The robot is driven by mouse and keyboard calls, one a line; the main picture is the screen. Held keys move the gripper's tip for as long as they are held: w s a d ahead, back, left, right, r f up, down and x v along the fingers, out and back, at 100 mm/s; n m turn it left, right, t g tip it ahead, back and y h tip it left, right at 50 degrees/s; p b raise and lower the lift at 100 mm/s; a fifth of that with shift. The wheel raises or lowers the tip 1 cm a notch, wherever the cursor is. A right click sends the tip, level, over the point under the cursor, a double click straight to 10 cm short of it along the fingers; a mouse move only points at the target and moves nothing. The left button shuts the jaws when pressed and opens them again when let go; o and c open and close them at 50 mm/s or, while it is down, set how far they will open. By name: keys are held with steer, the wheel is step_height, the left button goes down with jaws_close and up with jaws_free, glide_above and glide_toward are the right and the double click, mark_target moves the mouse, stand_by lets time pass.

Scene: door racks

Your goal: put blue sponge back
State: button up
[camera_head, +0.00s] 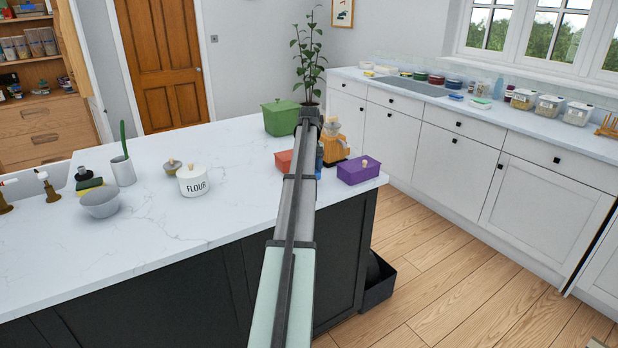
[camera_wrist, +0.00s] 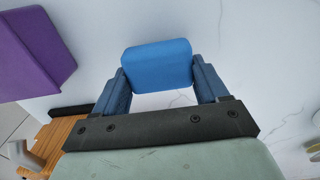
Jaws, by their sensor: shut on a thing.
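The blue sponge (camera_wrist: 158,62) is a rounded block held between the two dark blue fingers of my gripper (camera_wrist: 160,78) in the wrist view. White marble worktop shows beyond and around it. In the head view my arm reaches over the island (camera_head: 230,150) and hides most of the gripper. A small blue part shows beside the arm, and I cannot tell whether it is finger or sponge.
A purple box (camera_head: 358,170), a wooden item (camera_head: 333,148), a red box (camera_head: 284,161) and a green pot (camera_head: 281,117) stand near my arm. A flour jar (camera_head: 193,180) and grey bowl (camera_head: 100,202) are further left. The back counter (camera_head: 503,110) holds several containers.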

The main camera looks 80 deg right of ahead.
steer(key=shift+f, duration=1.2)
steer(key=shift+f, duration=0.15)
steer(key=o, duration=1)
step_height(320, 180, up, 12)
steer(key=shift+r, duration=0.15)
